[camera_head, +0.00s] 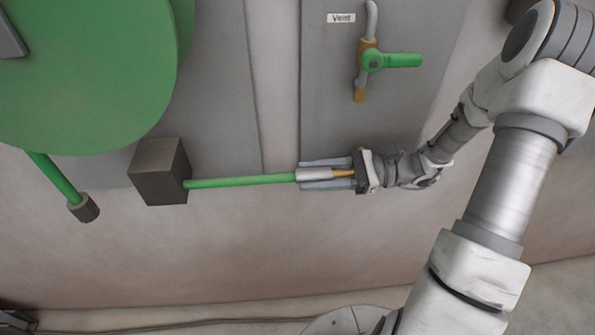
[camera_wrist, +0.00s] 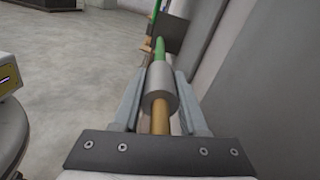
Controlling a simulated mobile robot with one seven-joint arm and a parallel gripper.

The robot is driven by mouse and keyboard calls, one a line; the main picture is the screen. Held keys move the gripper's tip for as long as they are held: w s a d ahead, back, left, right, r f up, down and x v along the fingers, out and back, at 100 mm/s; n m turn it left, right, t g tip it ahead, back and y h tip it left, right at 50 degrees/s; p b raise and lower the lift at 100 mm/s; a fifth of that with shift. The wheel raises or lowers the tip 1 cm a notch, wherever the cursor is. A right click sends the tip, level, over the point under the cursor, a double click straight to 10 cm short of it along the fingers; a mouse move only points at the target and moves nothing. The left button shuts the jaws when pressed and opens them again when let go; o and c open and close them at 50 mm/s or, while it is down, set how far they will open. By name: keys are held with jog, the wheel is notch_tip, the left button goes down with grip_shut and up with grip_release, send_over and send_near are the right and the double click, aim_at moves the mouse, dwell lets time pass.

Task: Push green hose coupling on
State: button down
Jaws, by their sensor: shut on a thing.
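The green hose (camera_head: 240,181) runs nearly level from a dark box (camera_head: 160,171) to a silver coupling (camera_head: 313,174). My gripper (camera_head: 304,175) is shut on the coupling, with one finger along each side. A brass-coloured stem (camera_head: 343,173) comes out of the coupling's end nearest my palm. In the wrist view the grey coupling (camera_wrist: 160,88) lies between my fingers (camera_wrist: 159,72), with the brass stem (camera_wrist: 160,121) close to my palm and the green hose (camera_wrist: 159,47) at the far end. I cannot tell whether the stem belongs to the coupling.
A grey panel carries a "Vent" label (camera_head: 341,18) and a pipe with a green-handled valve (camera_head: 400,60) above my gripper. A large green disc (camera_head: 90,70) is at upper left. Another green hose with a dark end (camera_head: 83,208) hangs below it. In the wrist view, open floor (camera_wrist: 80,70) is to the left.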

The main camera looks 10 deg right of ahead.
jog(key=shift+d, duration=0.2)
jog(key=c, duration=0.5)
grip_release()
jog(key=shift+d, duration=0.1)
jog(key=shift+o, duration=0.3)
jog(key=d+p, duration=0.1)
jog(key=d, duration=1.6)
jog(key=shift+s+d, duration=0.15)
jog(key=shift+s, duration=0.2)
